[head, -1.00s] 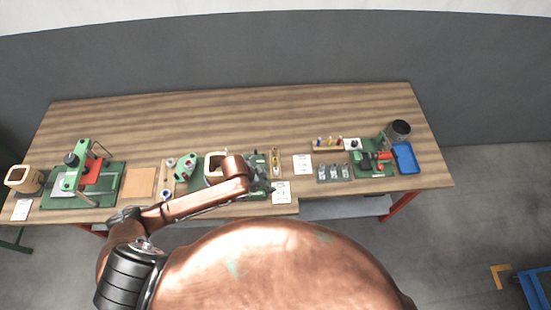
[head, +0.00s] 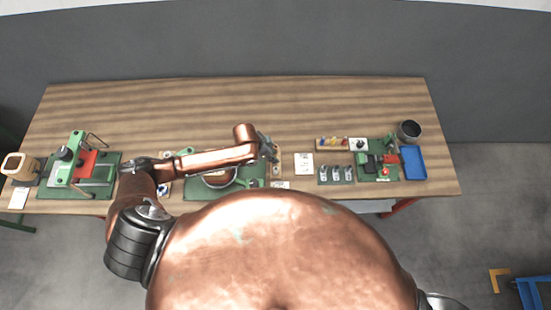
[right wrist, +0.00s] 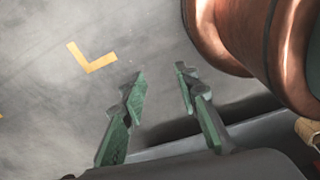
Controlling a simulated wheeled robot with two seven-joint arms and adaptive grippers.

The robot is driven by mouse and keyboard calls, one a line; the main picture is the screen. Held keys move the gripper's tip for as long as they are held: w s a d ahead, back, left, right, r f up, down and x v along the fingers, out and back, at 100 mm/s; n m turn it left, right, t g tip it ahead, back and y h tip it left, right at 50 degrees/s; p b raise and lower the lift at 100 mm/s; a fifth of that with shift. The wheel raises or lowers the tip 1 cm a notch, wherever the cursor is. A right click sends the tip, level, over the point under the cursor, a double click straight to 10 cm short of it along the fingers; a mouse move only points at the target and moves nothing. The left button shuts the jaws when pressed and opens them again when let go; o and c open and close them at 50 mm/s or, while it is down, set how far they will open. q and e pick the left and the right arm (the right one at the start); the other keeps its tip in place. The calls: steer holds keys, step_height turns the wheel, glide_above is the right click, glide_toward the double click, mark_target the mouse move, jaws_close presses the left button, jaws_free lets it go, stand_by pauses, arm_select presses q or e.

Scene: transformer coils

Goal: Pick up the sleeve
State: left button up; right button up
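I cannot tell for sure which thing is the sleeve. Small coloured pieces stand in a wooden rack (head: 333,142) on the right half of the bench. My left gripper (head: 268,150) is over the middle of the bench, beside a narrow wooden holder (head: 276,153) with small parts. It is too small to tell whether it is open or holds anything. My left forearm partly hides the green winding fixture under it. My right gripper (right wrist: 160,88) is open and empty in the right wrist view, above the grey floor, away from the parts.
The wooden bench (head: 200,105) is clear along the back. A green press (head: 75,165) and a tan hollow block (head: 18,165) stand at left. At right are several metal pieces (head: 336,174), a blue tray (head: 414,162) and a dark round container (head: 409,130).

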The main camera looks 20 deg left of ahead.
arm_select(q)
steer(key=x, duration=0.2)
steer(key=shift+w+f, duration=0.15)
steer(key=shift+f, duration=0.3)
steer(key=shift+w+d+f, duration=0.1)
steer(key=shift+w+f, duration=0.05)
steer(key=shift+f, duration=0.45)
steer(key=c, duration=0.4)
steer(key=shift+c, duration=0.3)
arm_select(e)
steer(key=shift+w+a+r, duration=0.15)
steer(key=shift+w+r, duration=0.2)
steer(key=shift+w, duration=0.15)
arm_select(q)
steer(key=shift+r, duration=0.15)
